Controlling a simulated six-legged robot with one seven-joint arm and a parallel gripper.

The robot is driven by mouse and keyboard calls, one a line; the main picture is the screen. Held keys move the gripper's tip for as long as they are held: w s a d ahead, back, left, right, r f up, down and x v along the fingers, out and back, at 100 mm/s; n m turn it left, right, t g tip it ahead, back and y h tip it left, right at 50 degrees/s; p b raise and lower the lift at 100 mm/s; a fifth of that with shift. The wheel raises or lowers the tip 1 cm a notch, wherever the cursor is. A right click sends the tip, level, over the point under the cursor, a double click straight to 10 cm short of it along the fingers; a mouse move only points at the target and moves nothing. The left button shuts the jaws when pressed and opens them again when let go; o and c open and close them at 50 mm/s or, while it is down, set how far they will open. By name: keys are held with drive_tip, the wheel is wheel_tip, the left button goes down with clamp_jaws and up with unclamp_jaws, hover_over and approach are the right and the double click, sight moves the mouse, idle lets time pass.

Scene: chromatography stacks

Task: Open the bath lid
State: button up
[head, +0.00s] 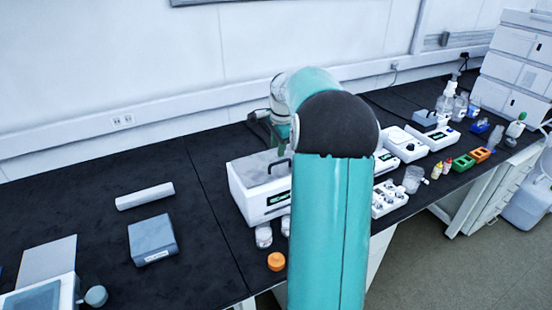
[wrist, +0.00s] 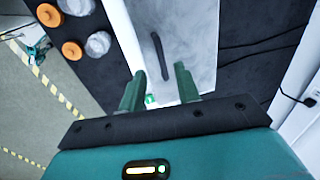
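The bath (head: 262,203) is a white box with a small green display on its front, standing on the black bench. Its grey lid (head: 255,168) lies closed on top and carries a black bar handle (head: 281,164). My arm hides the bath's right part in the head view. In the wrist view the lid (wrist: 192,35) fills the upper middle, with the handle (wrist: 160,55) running lengthwise. My gripper (wrist: 159,70) is open and empty. The handle's near end shows between the two green fingertips; I see no contact, and the depth gap is unclear.
Jars and an orange cap (head: 277,261) stand in front of the bath. A grey-blue box (head: 152,239) and a white bar (head: 145,196) lie to the left, with bare bench between. White instruments (head: 405,146) stand to the right. The wall is behind.

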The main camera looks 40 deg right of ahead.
sight(275, 163)
drive_tip(key=f, duration=0.3)
drive_tip(key=w+f, duration=0.1)
drive_tip(key=f, duration=0.2)
drive_tip(key=shift+w+d, duration=0.1)
drive_tip(key=shift+d, duration=0.05)
clamp_jaws()
